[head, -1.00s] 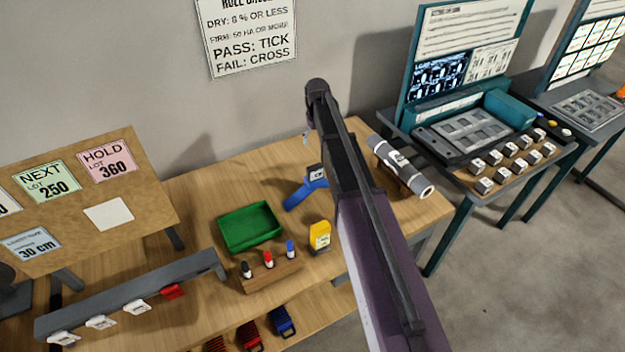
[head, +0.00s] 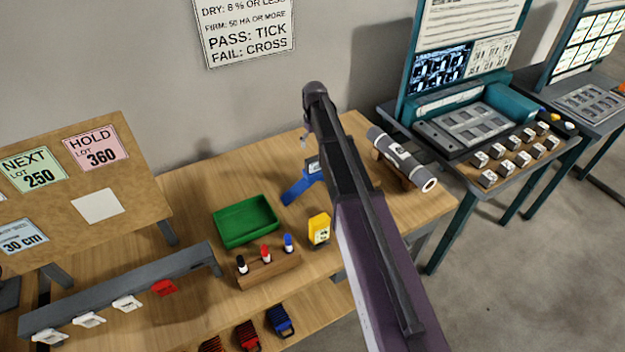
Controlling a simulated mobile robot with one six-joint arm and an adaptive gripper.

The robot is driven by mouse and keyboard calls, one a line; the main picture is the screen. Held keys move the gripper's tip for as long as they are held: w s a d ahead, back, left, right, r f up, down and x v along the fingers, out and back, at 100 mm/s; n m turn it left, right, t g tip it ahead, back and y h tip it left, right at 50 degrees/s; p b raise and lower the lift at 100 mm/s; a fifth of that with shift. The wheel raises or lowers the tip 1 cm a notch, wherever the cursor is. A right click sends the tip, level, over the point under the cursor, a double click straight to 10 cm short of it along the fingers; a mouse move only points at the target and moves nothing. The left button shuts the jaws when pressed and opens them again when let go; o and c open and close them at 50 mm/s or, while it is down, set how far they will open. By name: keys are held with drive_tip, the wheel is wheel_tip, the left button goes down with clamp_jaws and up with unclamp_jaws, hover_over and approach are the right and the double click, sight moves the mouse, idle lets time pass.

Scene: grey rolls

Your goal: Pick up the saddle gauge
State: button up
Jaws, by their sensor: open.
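A blue piece with a small pale-labelled dark head, which looks like the saddle gauge (head: 297,190), lies on the wooden table behind my arm. Its right part is hidden by the arm. My arm rises from the bottom right to a dark joint above the table. Only a small grey part of my gripper (head: 306,136) shows, just left of the arm and above the far side of the table. The gauge is below it in the picture and apart from it. The fingertips cannot be made out, and nothing is seen held.
A grey roll (head: 402,160) rests on a wooden cradle right of my arm. Left of the arm are a green tray (head: 218,225), a yellow device (head: 319,229) and a wooden marker block (head: 270,271). A grey rail (head: 195,268) with clips stands at front left.

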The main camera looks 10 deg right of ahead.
sight(314, 158)
drive_tip(key=shift+f+b, duration=1.4)
drive_tip(key=shift+f, duration=0.25)
drive_tip(key=shift+f, duration=0.1)
drive_tip(key=shift+s+a+f+b, duration=0.1)
drive_tip(key=shift+f+b, duration=2.4)
drive_tip(key=shift+b, duration=0.1)
drive_tip(key=c, duration=1)
drive_tip(key=shift+r, duration=0.2)
wheel_tip(314, 158, up, 10)
drive_tip(key=p, duration=1)
drive_tip(key=shift+f, duration=0.2)
drive_tip(key=shift+r, duration=0.1)
